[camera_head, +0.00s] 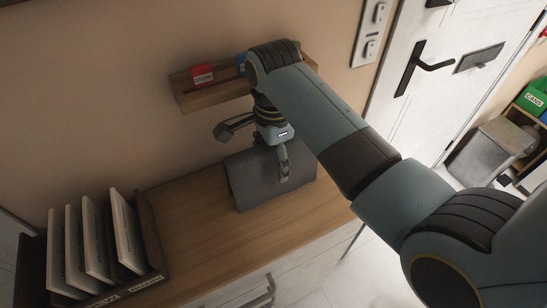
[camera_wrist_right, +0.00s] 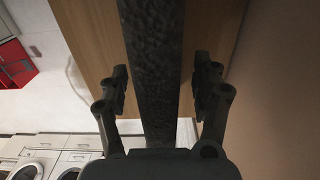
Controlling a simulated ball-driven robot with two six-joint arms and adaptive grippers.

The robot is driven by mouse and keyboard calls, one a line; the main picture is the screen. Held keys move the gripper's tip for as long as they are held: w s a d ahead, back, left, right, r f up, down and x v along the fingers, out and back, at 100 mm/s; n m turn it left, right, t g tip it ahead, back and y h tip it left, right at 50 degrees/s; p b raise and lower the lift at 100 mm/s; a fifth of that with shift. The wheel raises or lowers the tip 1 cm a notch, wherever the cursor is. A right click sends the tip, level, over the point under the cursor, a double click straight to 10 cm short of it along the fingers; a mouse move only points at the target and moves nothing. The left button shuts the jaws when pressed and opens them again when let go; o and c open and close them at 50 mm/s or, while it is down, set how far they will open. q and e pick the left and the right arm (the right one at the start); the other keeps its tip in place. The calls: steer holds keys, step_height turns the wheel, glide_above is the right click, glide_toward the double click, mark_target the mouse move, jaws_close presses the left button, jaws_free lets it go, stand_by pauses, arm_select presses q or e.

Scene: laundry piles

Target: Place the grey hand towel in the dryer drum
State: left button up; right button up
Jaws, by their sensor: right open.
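A dark grey piece (camera_head: 243,182), which looks like the grey hand towel, stands tent-like on the wooden cabinet top. My right gripper (camera_head: 284,166) is over its upper edge, with one finger in front of it. In the right wrist view the dark, rough-textured strip of the grey towel (camera_wrist_right: 153,30) runs between the two open fingers of the right gripper (camera_wrist_right: 161,80), with gaps on both sides. Two round machine doors show at the bottom left of the wrist view, one of them here (camera_wrist_right: 26,171); I cannot tell which is the dryer. My left gripper is out of view.
A rack with several upright folders (camera_head: 98,245) stands on the cabinet top (camera_head: 200,236) at left. A wooden wall shelf (camera_head: 205,97) holds a red card (camera_head: 202,77) close behind my arm. A red box (camera_wrist_right: 14,64) is in the wrist view. Bare cabinet top lies between rack and towel.

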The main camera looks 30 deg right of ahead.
steer(key=shift+c, duration=0.3)
jaws_close()
steer(key=shift+r, duration=0.15)
